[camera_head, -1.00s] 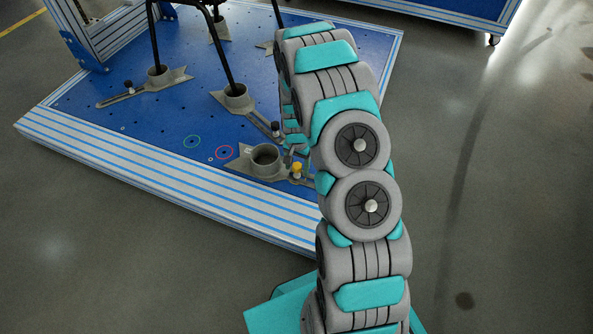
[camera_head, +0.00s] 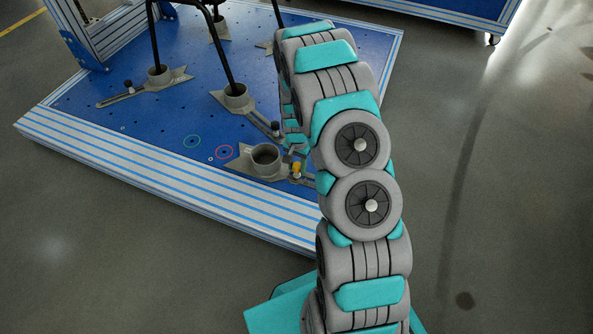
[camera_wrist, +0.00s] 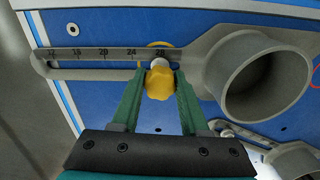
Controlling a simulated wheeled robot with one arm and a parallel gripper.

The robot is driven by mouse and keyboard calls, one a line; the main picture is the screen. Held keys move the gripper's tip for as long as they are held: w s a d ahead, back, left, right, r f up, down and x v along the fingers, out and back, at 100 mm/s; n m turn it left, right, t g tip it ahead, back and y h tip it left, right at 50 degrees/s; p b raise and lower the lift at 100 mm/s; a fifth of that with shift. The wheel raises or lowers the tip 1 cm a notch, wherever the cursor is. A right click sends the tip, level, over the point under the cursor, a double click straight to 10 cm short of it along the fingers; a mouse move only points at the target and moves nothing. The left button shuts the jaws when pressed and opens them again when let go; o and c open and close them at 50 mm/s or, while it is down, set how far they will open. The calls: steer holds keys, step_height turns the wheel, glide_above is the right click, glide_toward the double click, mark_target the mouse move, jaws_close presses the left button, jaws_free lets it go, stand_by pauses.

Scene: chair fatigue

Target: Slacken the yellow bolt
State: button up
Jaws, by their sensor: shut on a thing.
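The yellow bolt (camera_wrist: 160,83) has a lobed knob and sits at the slot of a grey clamp arm (camera_wrist: 90,58) with a printed scale. In the wrist view my gripper (camera_wrist: 160,78) has its two green fingers on either side of the knob, shut on it. In the head view the yellow bolt (camera_head: 296,168) stands on the clamp beside an empty grey cup (camera_head: 265,156). My gripper is mostly hidden there behind my arm, with a part of it showing just above the bolt.
The blue platform (camera_head: 150,130) has a striped front edge (camera_head: 180,189). Black chair legs (camera_head: 222,60) stand in other cups (camera_head: 236,97) with dark-knobbed clamps farther back. Rings are marked left of the empty cup. The grey floor right of my arm is clear.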

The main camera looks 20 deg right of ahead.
steer(key=shift+n, duration=0.8)
steer(key=shift+n, duration=0.6)
steer(key=o, duration=0.7)
steer(key=shift+o, duration=0.2)
steer(key=shift+r, duration=0.1)
